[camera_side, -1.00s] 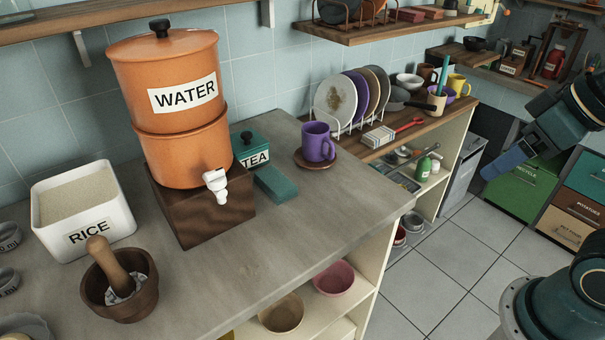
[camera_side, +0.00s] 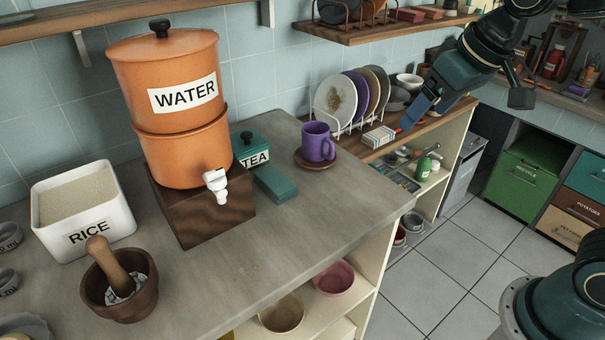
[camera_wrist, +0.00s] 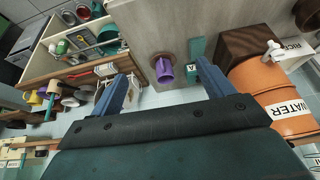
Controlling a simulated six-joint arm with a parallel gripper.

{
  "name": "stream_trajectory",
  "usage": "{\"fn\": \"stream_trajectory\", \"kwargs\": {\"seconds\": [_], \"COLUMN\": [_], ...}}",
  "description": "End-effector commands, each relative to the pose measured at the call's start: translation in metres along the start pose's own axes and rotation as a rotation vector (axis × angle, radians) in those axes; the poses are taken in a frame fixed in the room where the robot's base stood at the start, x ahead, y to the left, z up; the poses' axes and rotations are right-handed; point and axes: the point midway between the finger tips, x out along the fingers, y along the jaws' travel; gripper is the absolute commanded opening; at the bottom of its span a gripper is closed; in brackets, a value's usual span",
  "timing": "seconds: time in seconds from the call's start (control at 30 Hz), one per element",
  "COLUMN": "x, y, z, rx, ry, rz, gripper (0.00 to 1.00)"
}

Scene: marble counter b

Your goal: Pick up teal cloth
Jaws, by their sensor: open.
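The teal cloth (camera_side: 276,183) is a small folded block lying on the grey counter, in front of the teal TEA tin and right of the wooden stand. In the wrist view a teal strip (camera_wrist: 197,47) shows beyond my right finger; I cannot tell where cloth and tin part there. My gripper (camera_side: 414,116) is in the air at the right, in front of the wooden shelf by the dish rack, well apart from the cloth. In the wrist view its two blue fingers (camera_wrist: 160,88) are spread with nothing held between them.
A purple mug (camera_side: 318,142) on a brown saucer stands right of the cloth. The orange WATER dispenser (camera_side: 168,110) on its wooden stand (camera_side: 205,205) is to the left. The dish rack (camera_side: 345,115) with several plates stands behind. The counter's front right is clear.

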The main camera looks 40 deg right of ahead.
Motion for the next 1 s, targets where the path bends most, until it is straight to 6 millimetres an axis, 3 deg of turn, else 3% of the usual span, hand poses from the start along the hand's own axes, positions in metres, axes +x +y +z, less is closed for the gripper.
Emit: {"fn": "stream_trajectory", "kwargs": {"seconds": [0.2, 0.5, 0.8, 1.0], "x": [0.032, 0.087, 0.154, 0.192], "y": [-0.020, -0.054, -0.095, -0.117], "z": [-0.044, -0.093, -0.128, -0.139], "rx": [-0.001, -0.002, -0.006, -0.010], "ry": [-0.019, -0.037, -0.052, -0.058], "rz": [-0.001, 0.002, 0.008, 0.012], "gripper": [0.80, 0.80, 0.80, 0.80]}}
